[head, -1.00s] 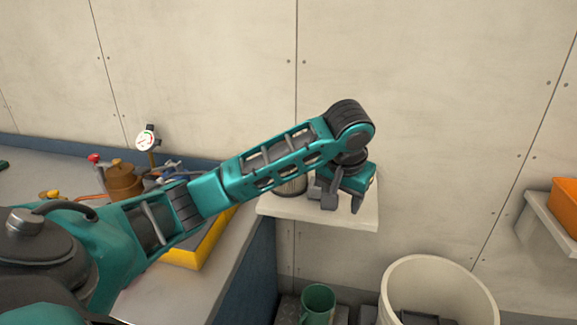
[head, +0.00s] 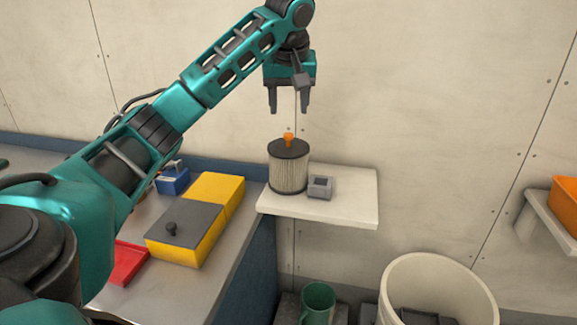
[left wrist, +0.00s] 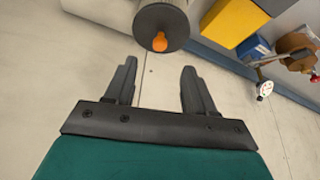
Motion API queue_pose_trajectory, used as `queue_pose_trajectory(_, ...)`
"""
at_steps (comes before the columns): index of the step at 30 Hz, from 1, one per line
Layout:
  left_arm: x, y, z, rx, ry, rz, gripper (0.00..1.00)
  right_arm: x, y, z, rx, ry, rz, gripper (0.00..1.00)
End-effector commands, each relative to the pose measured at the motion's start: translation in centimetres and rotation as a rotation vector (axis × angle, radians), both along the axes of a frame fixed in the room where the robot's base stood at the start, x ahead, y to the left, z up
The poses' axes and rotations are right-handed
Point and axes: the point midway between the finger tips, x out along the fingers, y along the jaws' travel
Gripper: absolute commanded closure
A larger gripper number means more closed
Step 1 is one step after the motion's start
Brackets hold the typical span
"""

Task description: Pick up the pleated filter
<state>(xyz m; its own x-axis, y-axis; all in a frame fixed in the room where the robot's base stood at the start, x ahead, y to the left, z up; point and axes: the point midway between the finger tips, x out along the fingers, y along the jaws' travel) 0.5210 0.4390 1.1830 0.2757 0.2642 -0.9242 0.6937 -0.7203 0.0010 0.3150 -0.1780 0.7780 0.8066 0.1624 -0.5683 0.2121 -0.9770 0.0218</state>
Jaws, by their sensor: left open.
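The pleated filter (head: 288,168) stands upright on a small white wall shelf (head: 345,205). It has a cream pleated body, a dark top cap and an orange knob (head: 289,139) on top. My left gripper (head: 289,104) is open and empty above the filter, with its fingers pointing down. In the left wrist view the filter's dark cap (left wrist: 161,20) and orange knob (left wrist: 160,42) show at the top, beyond the open fingertips (left wrist: 158,65) and apart from them. My right gripper is not in view.
A small grey block (head: 320,187) stands close to the filter's right on the shelf. A yellow box with a grey lid (head: 186,232), a red tray (head: 126,262) and a blue item (head: 173,181) are on the bench at left. A white bucket (head: 436,285) and green mug (head: 318,302) are below.

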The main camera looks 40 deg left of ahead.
Motion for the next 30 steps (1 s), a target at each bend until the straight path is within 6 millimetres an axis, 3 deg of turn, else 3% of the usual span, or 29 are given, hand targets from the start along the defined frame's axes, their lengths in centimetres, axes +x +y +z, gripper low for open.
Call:
queue_pose_trajectory(3, 0.5, 0.6, -1.9, 0.001, 0.004, 0.002, 0.46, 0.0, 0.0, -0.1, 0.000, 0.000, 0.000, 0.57)
queue_pose_trajectory(11, 1.1, 1.1, -3.8, 0.002, 0.002, 0.000, 0.46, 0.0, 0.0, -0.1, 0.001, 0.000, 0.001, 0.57)
queue_pose_trajectory(21, 2.4, 2.4, -7.9, 0.002, 0.003, 0.000, 0.46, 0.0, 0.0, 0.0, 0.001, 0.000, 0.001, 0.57)
queue_pose_trajectory(30, 2.6, 2.4, -8.2, 0.002, 0.000, -0.001, 0.47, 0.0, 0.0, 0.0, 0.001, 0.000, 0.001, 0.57)
